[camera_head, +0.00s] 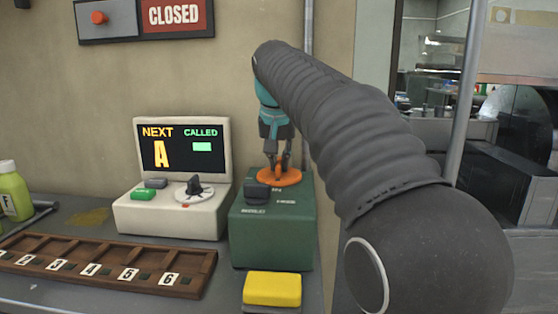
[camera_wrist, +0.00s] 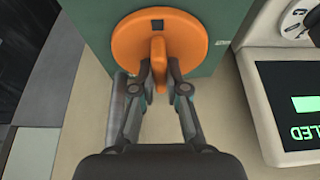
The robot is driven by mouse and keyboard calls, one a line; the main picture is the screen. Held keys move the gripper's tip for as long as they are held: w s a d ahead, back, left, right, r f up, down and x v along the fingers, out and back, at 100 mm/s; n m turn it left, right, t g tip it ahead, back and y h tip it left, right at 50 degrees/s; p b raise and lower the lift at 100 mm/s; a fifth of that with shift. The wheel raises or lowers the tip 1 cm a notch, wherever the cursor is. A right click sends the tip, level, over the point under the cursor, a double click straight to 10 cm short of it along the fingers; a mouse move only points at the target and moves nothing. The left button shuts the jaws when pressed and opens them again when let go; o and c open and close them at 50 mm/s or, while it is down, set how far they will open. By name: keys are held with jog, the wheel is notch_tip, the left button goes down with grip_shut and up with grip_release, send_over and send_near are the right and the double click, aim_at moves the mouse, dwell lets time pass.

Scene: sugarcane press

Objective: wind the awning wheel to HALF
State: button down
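The awning wheel (camera_head: 287,180) is an orange disc with a raised grip bar, on top of a green box (camera_head: 272,240). In the wrist view the wheel (camera_wrist: 190,40) fills the upper middle, with a small dark square on its face. My gripper (camera_head: 278,163) reaches down onto the wheel from above. In the wrist view my gripper's fingertips (camera_wrist: 159,72) lie close on both sides of the orange bar and appear shut on it. Small pale labels sit on the green box, too small to read surely.
A dark block (camera_head: 257,192) sits on the green box. A yellow pad (camera_head: 272,289) lies in front. A white console (camera_head: 170,215) with a screen (camera_head: 182,146) stands left, behind a numbered wooden rack (camera_head: 110,262). A CLOSED sign (camera_head: 176,16) hangs above. A green bottle (camera_head: 14,193) stands far left.

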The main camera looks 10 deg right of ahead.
jog(key=shift+n, duration=0.3)
jog(key=n+y, duration=0.1)
jog(key=n, duration=0.2)
jog(key=n+y, duration=0.1)
jog(key=n, duration=0.2)
jog(key=shift+d+y, duration=0.2)
jog(key=shift+y, duration=0.1)
jog(key=n+y, duration=0.1)
jog(key=n, duration=0.2)
jog(key=n+g+y, duration=0.1)
jog(key=n, duration=0.2)
jog(key=shift+w+d, duration=0.1)
jog(key=n+g, duration=0.1)
jog(key=n, duration=0.1)
jog(key=n+y, duration=0.1)
jog(key=n, duration=0.2)
jog(key=shift+g, duration=0.4)
jog(key=n+g, duration=0.1)
jog(key=n, duration=0.3)
jog(key=shift+w, duration=0.15)
jog(key=shift+n+g, duration=0.3)
jog(key=c, duration=1.2)
grip_release()
